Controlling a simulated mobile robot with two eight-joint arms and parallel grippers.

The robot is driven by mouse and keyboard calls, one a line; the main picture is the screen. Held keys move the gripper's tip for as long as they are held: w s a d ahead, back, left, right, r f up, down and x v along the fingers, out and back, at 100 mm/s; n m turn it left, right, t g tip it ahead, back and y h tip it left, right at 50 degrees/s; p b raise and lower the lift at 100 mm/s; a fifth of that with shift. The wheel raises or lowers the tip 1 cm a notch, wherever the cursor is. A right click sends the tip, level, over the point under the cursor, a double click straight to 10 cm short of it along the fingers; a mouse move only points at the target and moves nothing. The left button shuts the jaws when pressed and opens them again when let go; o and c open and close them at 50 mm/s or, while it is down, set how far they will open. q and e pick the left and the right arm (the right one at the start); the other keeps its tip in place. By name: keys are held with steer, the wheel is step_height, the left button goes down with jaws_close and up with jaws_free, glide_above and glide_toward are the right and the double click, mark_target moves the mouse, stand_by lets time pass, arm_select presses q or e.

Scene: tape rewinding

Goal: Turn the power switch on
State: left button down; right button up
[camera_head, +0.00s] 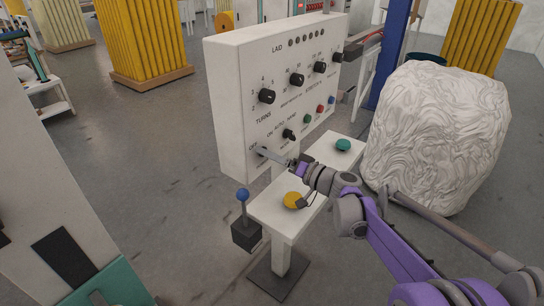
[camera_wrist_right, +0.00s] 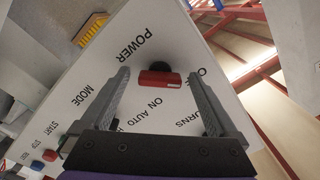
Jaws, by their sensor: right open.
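The power switch (camera_wrist_right: 160,79) is a red bar on a dark round base, on the white control panel (camera_head: 235,110). In the right wrist view it sits between my right gripper's fingertips, below the word POWER and near an ON label, with a gap on each side. My right gripper (camera_head: 263,152) is open and empty, its fingers reaching to the panel's lower left corner in the head view. There the fingers hide the switch, and an OFF label shows beside them. I cannot tell whether the fingers touch the panel. My left gripper is not in view.
Black knobs (camera_head: 297,79) and small coloured buttons (camera_head: 320,109) cover the panel. Below stand a yellow button (camera_head: 293,200), a green button (camera_head: 343,145) and a blue-knobbed lever (camera_head: 243,195). A large white wrapped bundle (camera_head: 435,135) stands at the right. Open floor lies left.

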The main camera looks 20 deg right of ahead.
steer(key=c, duration=1.4)
steer(key=shift+m, duration=0.3)
steer(key=shift+m+p, duration=0.3)
steer(key=shift+m, duration=8.3)
steer(key=shift+r, duration=0.1)
